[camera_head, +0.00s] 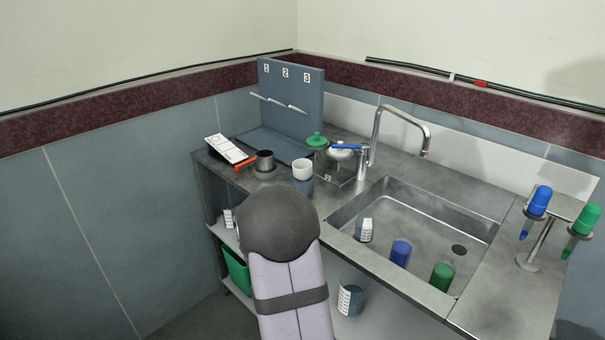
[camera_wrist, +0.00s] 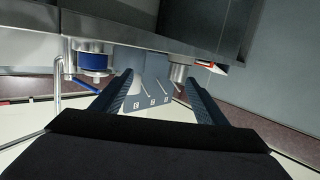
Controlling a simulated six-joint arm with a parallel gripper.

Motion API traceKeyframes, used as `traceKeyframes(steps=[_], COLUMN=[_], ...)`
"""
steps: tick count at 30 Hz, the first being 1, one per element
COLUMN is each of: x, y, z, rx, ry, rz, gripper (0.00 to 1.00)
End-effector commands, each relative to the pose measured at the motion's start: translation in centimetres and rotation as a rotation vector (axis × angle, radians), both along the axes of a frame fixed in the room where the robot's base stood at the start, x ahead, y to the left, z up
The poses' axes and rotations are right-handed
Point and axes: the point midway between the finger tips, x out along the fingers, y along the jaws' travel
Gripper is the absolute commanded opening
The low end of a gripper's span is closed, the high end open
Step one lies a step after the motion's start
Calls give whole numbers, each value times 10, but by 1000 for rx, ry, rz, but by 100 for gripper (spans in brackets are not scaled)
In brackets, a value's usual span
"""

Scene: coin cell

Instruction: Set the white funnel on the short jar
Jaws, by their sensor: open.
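A white cup-shaped piece (camera_head: 303,169), possibly the white funnel, stands on the counter over a blue-grey body (camera_head: 303,186). A white-rimmed blue piece (camera_wrist: 93,62) in the wrist view may be the same. A short grey metal vessel (camera_head: 264,163) stands just left of it; it shows in the wrist view too (camera_wrist: 180,73). I cannot tell for sure which vessel is the short jar. My gripper (camera_wrist: 158,88) is open and empty, its two fingers wide apart, with the vessels ahead of it. In the head view my arm hides it.
A numbered blue board (camera_head: 290,92) stands behind. A white card (camera_head: 225,147) lies at the left. A green-topped piece (camera_head: 316,140) and a faucet (camera_head: 376,135) are at the back. The sink (camera_head: 420,215) holds bottles and a beaker. A tube stand (camera_head: 537,245) is far right.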

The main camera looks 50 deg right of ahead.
Motion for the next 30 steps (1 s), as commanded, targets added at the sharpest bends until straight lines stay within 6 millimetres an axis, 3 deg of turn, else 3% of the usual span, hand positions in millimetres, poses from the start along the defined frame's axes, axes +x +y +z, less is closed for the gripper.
traceKeyframes(steps=[3,7,13,30], x=[-15,-25,-28,-12], y=[-31,-47,-53,-75], z=[12,21,24,25], rx=[-78,-128,-146,-144], ry=[-50,-80,-90,-90], rz=[-86,-135,-152,-150], gripper=[67,67,67,67])
